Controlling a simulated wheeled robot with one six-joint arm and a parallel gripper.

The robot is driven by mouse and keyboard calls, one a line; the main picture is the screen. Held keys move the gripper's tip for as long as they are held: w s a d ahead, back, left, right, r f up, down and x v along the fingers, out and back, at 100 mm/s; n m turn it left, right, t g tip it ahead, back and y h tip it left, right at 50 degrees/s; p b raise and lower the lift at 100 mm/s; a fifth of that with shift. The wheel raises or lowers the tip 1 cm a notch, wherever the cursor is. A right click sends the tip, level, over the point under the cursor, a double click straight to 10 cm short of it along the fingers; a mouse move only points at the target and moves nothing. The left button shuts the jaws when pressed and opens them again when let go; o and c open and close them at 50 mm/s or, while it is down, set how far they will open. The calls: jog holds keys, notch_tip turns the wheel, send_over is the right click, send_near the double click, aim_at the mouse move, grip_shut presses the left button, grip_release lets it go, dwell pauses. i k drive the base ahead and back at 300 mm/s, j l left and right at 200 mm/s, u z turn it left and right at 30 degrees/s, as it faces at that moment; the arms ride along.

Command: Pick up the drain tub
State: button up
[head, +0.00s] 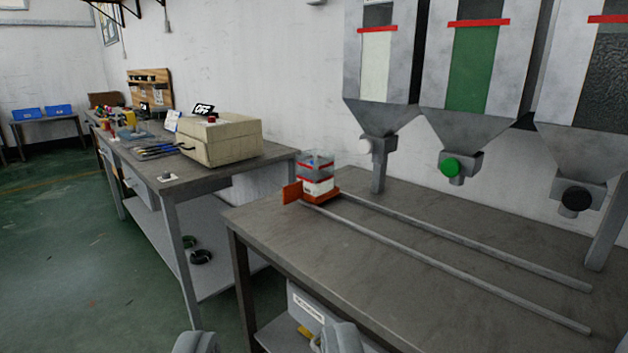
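No thing in view is clearly marked as the drain tub. A pale grey box (305,306) with a white label shows partly under the near bench, and its lower part is hidden. A small clear container (317,172) with red bands and white contents stands upright on an orange carrier (321,197) at the left end of the rails. My gripper (268,343) shows only as two grey fingertips at the bottom edge. They are wide apart, with nothing seen between them. The right fingertip overlaps the box in the picture; I cannot tell the distance.
The near bench (400,275) carries two long rails (450,257). Several hoppers (465,125) hang above it, one with a green knob (449,167). A second bench (215,172) holds a beige machine (219,141) with an OFF sign. Green floor (60,260) is clear at left.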

aim_at(315, 167)
jog(key=i+j, duration=0.15)
jog(key=i, duration=0.35)
jog(key=i+j, duration=0.15)
jog(key=i, duration=0.3)
jog(key=i+j+u, duration=0.1)
jog(key=i, duration=0.4)
